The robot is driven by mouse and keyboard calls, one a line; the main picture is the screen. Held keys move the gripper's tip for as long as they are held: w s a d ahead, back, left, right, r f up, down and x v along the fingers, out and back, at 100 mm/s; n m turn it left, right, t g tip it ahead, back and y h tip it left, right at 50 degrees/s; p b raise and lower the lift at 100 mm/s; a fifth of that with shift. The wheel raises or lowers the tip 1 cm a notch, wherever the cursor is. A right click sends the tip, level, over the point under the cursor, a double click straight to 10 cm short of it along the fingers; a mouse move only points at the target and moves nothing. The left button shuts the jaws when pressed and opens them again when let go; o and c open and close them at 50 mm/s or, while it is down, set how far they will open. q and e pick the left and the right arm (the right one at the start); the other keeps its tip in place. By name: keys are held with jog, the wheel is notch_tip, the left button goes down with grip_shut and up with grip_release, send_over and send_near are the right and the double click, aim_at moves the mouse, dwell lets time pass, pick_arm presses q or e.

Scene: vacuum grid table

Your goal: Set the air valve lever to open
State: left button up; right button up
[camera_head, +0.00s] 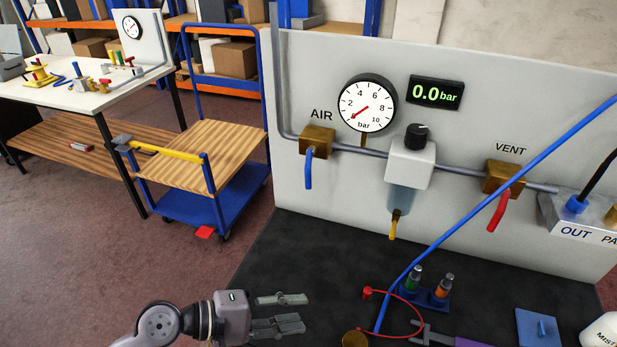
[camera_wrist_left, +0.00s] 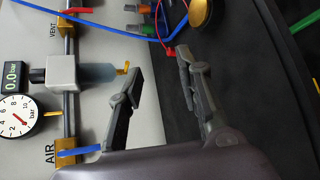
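The air valve is a brass block (camera_head: 317,140) under the "AIR" label on the grey panel. Its blue lever (camera_head: 309,170) hangs straight down, across the pipe; it also shows in the left wrist view (camera_wrist_left: 80,151). The pressure gauge (camera_head: 367,103) needle points low, near zero, and the display (camera_head: 435,93) reads 0.0 bar. My left gripper (camera_head: 304,311) is open and empty, over the dark bench top in front of the panel, well below and apart from the lever. In the left wrist view its two fingers (camera_wrist_left: 160,75) are spread with nothing between. My right gripper is not visible.
The vent valve (camera_head: 504,177) with a red lever (camera_head: 499,210) is to the right, and a filter unit (camera_head: 411,160) stands between the valves. A blue hose (camera_head: 470,220) crosses the front. A blue holder (camera_head: 426,292) and red tube (camera_head: 416,318) lie on the bench.

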aim_at(308, 190)
pick_arm(q)
jog(key=w+a+r+n+t, duration=0.3)
jog(key=w+a+r+n, duration=0.2)
jog(key=w+n, duration=0.35)
jog(key=w+a+r+n+t, duration=0.3)
jog(key=w+a+r+n, duration=0.25)
jog(key=w+n, duration=0.35)
jog(key=shift+n+h, duration=0.25)
jog(key=shift+h, duration=0.15)
jog(key=p+x, duration=0.2)
jog(key=x, duration=0.6)
jog(key=p+x, duration=0.2)
jog(key=x, duration=0.6)
jog(key=shift+s+d, duration=0.15)
jog(key=shift+s, duration=0.15)
jog(key=shift+c, duration=0.2)
grip_shut()
